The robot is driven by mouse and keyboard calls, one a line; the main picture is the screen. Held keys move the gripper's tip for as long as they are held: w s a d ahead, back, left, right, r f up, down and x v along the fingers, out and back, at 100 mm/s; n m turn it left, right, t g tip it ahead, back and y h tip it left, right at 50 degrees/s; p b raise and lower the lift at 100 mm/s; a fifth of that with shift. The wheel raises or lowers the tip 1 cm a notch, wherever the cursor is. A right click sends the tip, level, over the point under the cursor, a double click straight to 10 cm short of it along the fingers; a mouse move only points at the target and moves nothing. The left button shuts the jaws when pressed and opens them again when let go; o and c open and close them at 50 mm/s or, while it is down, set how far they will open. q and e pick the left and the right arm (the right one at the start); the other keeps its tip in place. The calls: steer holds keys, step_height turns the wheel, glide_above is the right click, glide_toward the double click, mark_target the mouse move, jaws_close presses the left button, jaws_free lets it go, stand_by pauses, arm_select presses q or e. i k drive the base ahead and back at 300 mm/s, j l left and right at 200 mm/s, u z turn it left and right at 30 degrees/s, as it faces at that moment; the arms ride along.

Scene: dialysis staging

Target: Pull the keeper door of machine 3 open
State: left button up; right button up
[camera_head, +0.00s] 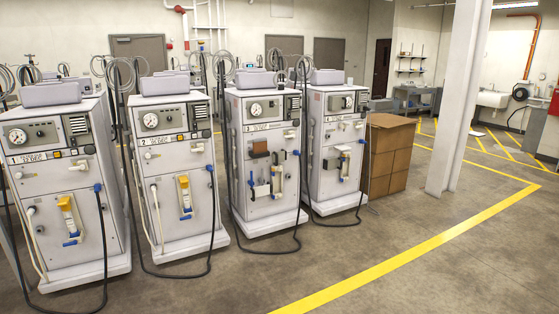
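Machine 3 (267,215) is the third white cabinet from the left, with a gauge (256,109) and a "3" on its upper front panel. Its lower front carries a brown block (260,148), a clear upright holder (277,181) and, left of that, a small pale fitting with blue parts (258,190). A dark bracket or handle sits just above the holder. Which part is the keeper door, and whether it is open or shut, is too small to tell. Neither of my grippers is in view.
Machine 1 (62,180) and machine 2 (172,165) stand left, another machine (336,165) right, then a cardboard box (390,155). Black hoses (290,246) loop onto the floor by the machines. A white pillar (458,100) stands right. Floor ahead, crossed by a yellow line (420,248), is clear.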

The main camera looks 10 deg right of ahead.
mark_target(277, 157)
steer(key=i+j+z, duration=0.1)
steer(key=i+z, duration=0.35)
steer(key=i, duration=0.65)
